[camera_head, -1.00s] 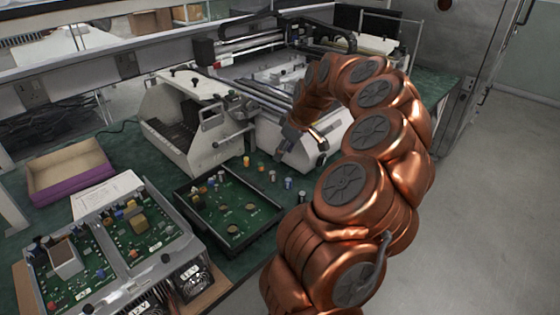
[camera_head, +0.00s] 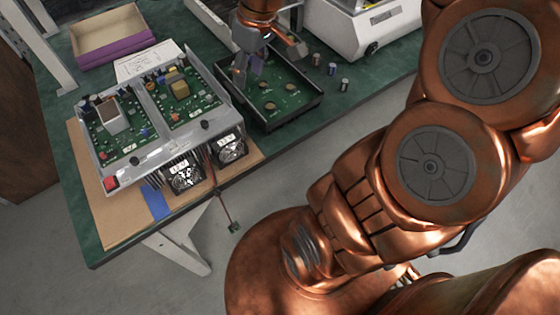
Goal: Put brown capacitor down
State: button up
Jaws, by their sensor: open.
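My gripper (camera_head: 264,62) is open above the left part of a black tray (camera_head: 292,121) that holds a green circuit board (camera_head: 288,98). One finger hangs down near the tray's left side and the other reaches out to the right. I cannot make out a brown capacitor in the gripper or on the board beneath it. Several small cylindrical capacitors stand on the green table just right of the tray: a brownish one (camera_head: 317,59), a dark one (camera_head: 332,69) and a grey-blue one (camera_head: 344,84). Their exact colours are hard to tell.
A metal-cased unit with circuit boards and fans (camera_head: 165,149) stands left of the tray. Behind it are a paper sheet (camera_head: 146,62) and a purple-sided open box (camera_head: 112,55). A white machine (camera_head: 362,25) stands at the back right. My arm covers the right side.

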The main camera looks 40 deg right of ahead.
jog(key=s+a+f+m+g, duration=0.1)
jog(key=s+a+f, duration=0.2)
jog(key=s, duration=0.7)
jog(key=s+a+f+m+g+h, duration=0.1)
jog(key=s+a+f+m+g, duration=0.1)
jog(key=s, duration=0.8)
jog(key=shift+a+f+m+h, duration=0.3)
jog(key=shift+a+f, duration=0.2)
jog(key=shift+a, duration=0.6)
notch_tip(320, 180, up, 8)
jog(key=p, duration=0.8)
jog(key=shift+r, duration=0.25)
